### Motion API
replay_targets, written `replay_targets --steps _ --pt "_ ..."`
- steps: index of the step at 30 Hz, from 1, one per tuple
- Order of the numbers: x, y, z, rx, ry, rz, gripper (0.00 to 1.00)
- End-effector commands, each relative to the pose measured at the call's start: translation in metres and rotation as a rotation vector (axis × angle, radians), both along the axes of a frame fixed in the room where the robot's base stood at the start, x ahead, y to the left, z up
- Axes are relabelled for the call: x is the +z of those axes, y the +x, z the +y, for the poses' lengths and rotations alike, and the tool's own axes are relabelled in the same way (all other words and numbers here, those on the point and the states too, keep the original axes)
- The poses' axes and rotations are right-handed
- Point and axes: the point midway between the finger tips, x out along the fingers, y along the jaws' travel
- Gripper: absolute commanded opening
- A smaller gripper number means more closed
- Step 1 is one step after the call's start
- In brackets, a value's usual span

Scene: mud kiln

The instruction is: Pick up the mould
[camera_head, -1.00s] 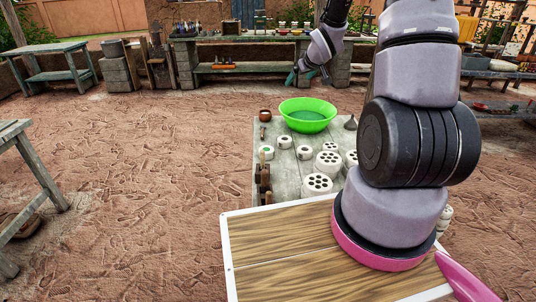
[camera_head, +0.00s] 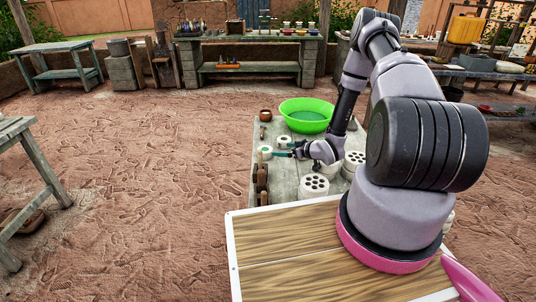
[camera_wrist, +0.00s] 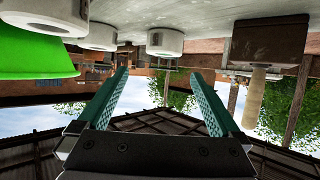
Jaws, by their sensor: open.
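I cannot tell for sure which thing is the mould. Small white ring-shaped pieces stand on the low grey table (camera_head: 258,196), one at its left edge (camera_head: 265,153) and one behind it (camera_head: 284,141). My gripper (camera_head: 288,149) is open and empty, low over the table, pointing left toward the left-edge piece. In the upside-down wrist view, a white ring piece (camera_wrist: 165,42) lies ahead of the gap between the teal fingers (camera_wrist: 160,72), apart from them. A dark block with a wooden handle (camera_wrist: 265,50) shows to the right there.
A green bowl (camera_head: 306,115) stands at the table's back. Larger white pieces with several holes (camera_head: 313,186) stand near the forearm. Dark wooden-handled tools (camera_head: 262,180) line the left edge. A bench (camera_head: 250,68) stands behind.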

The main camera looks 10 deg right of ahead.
Motion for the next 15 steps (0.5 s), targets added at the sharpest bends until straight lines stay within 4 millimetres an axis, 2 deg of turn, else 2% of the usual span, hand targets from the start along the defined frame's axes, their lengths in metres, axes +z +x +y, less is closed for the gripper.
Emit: replay_targets --steps 6,15 --pt "-0.013 -0.004 0.009 0.013 0.023 -0.015 1.00" --pt "-0.030 0.030 0.032 0.014 0.023 -0.017 1.00"
